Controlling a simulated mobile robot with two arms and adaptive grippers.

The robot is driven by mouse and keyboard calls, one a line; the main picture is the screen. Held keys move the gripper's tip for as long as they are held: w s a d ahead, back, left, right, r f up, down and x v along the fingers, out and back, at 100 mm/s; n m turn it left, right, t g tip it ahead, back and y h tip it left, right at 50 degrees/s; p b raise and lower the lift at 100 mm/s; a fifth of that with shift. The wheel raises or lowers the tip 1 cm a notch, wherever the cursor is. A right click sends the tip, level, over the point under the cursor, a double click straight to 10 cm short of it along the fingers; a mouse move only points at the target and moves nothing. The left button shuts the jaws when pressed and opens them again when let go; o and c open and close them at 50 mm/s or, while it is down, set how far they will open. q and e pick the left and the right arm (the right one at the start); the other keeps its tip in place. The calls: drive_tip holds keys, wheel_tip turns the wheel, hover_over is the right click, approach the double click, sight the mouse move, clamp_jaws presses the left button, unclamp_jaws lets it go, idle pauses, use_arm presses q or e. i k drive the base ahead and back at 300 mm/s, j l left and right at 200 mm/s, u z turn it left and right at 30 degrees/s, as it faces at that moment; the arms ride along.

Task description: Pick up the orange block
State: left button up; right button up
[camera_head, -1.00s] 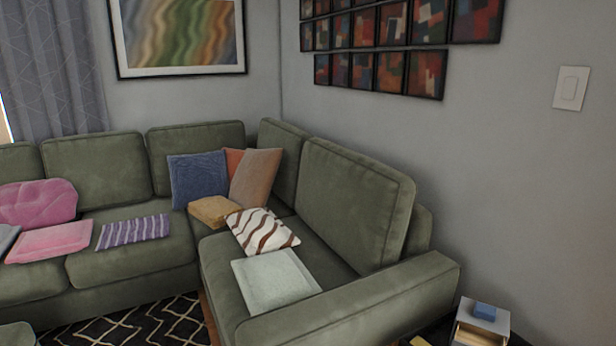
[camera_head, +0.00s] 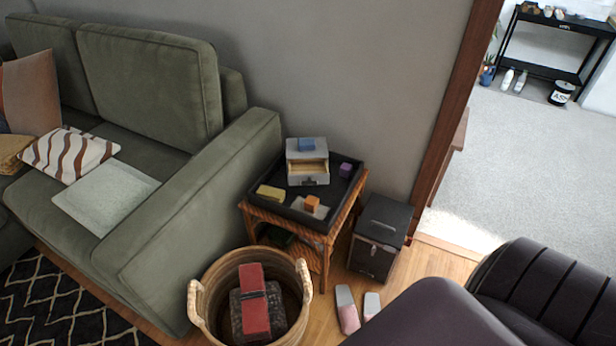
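The orange block (camera_head: 312,204) is small and sits on a pale flat piece at the front right of a black tray (camera_head: 261,201). The tray tops a small wicker side table (camera_head: 328,248) beside the sofa arm. A white box with an open drawer (camera_head: 308,172) stands at the back of the tray, with a blue block (camera_head: 306,144) on it. A yellow block (camera_head: 270,193) lies at the tray's left and a purple block (camera_head: 345,170) at its right. Neither gripper is in view.
A green sofa (camera_head: 205,200) stands left of the table. A wicker basket (camera_head: 212,277) holding red and dark items stands in front of it. A dark box (camera_head: 381,237) is on the right. Dark rounded shapes (camera_head: 445,315) fill the lower right.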

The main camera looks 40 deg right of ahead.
sight(311, 204)
drive_tip(key=z, duration=1.15)
